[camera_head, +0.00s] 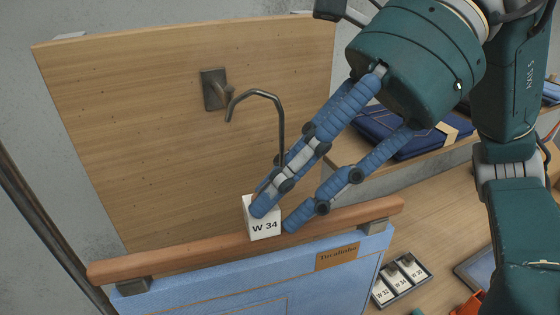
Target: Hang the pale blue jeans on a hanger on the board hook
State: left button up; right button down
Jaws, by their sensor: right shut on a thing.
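The pale blue jeans (215,285) hang by clips from a wooden hanger (170,258) that tilts up to the right. The hanger has a white size marker reading W 34 (264,228) and a curved metal hook (257,94). The board (130,120) carries a metal hook on a dark plate (214,90). The hanger's hook tip is just right of and slightly below the board hook; I cannot tell whether they touch. My right gripper (275,215) is shut on the hanger at the marker and hook stem. My left gripper is not in view.
Dark blue folded jeans (390,130) lie on a wooden shelf behind my right arm. A tray of size markers (402,279) sits on the wooden surface (425,225) at lower right. A dark pole (40,220) stands at left.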

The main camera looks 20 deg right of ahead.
jog(key=shift+s+r, duration=0.15)
jog(key=shift+r, duration=0.2)
jog(key=shift+w, duration=0.3)
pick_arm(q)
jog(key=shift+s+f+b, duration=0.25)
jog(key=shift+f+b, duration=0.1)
pick_arm(e)
jog(key=shift+w+a+f, duration=0.1)
jog(key=shift+w+f, duration=0.45)
jog(key=shift+w, duration=0.9)
jog(key=shift+w+f, duration=0.6)
jog(key=shift+w, duration=0.8)
jog(key=shift+w+a+f, duration=0.1)
jog(key=shift+w+f, duration=0.45)
jog(key=shift+w, duration=0.9)
